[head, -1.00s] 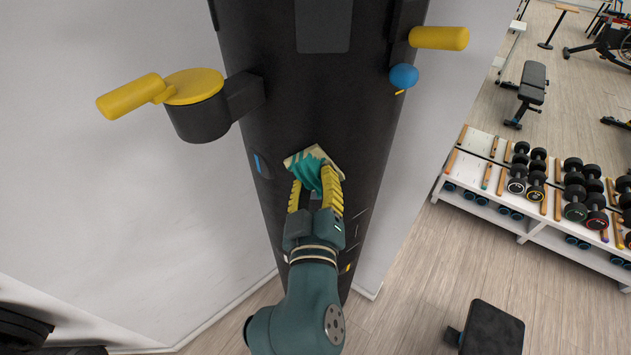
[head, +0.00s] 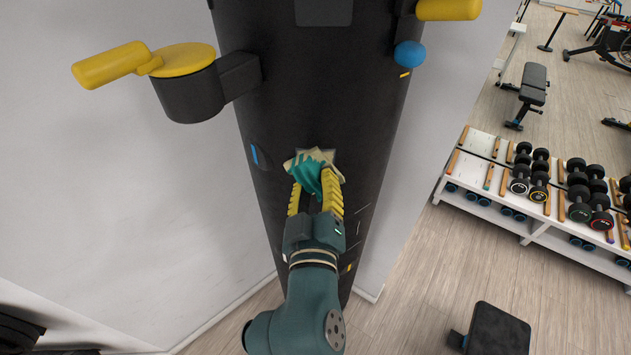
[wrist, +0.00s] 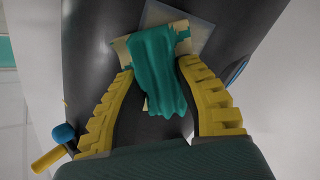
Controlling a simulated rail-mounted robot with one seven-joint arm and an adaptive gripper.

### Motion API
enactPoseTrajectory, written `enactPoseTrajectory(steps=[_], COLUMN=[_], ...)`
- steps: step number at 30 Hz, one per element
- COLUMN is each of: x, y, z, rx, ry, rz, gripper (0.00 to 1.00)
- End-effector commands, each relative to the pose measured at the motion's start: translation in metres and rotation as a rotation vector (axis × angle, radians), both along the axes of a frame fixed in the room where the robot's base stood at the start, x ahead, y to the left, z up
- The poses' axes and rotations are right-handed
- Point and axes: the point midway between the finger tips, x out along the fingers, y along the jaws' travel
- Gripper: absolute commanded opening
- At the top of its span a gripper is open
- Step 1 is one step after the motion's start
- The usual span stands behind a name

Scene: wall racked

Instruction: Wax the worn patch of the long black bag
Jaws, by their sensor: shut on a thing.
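The long black bag (head: 310,100) stands upright in the middle of the head view. A grey, square-looking patch (head: 329,155) shows on its front, partly hidden behind the cloth; it also shows in the wrist view (wrist: 190,32). My gripper (head: 316,192) has yellow ridged fingers. It is shut on a teal cloth (head: 309,175) with a beige part (head: 325,156) at its far end. In the wrist view the cloth (wrist: 160,70) hangs between the fingers (wrist: 160,75) and overlaps part of the patch. I cannot tell whether it touches the bag.
A yellow-topped black fixture (head: 187,80) with a yellow handle juts from the bag's left side. A blue ball (head: 409,54) and another yellow handle (head: 448,9) are at upper right. A dumbbell rack (head: 530,205) and bench (head: 495,330) stand on the right.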

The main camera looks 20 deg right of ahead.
Motion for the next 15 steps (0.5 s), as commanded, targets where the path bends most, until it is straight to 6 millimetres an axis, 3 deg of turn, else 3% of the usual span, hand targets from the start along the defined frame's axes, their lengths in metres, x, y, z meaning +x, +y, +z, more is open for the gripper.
enactPoseTrajectory(steps=[3, 10, 15], x=[0.0, -0.001, 0.0], y=[0.0, 0.001, 0.0], z=[-0.019, -0.026, -0.044], rx=[0.0, 0.0, 0.0], ry=[0.0, -0.001, 0.0], rz=[0.0, 0.001, 0.0], gripper=[0.0, 0.0, 0.0])
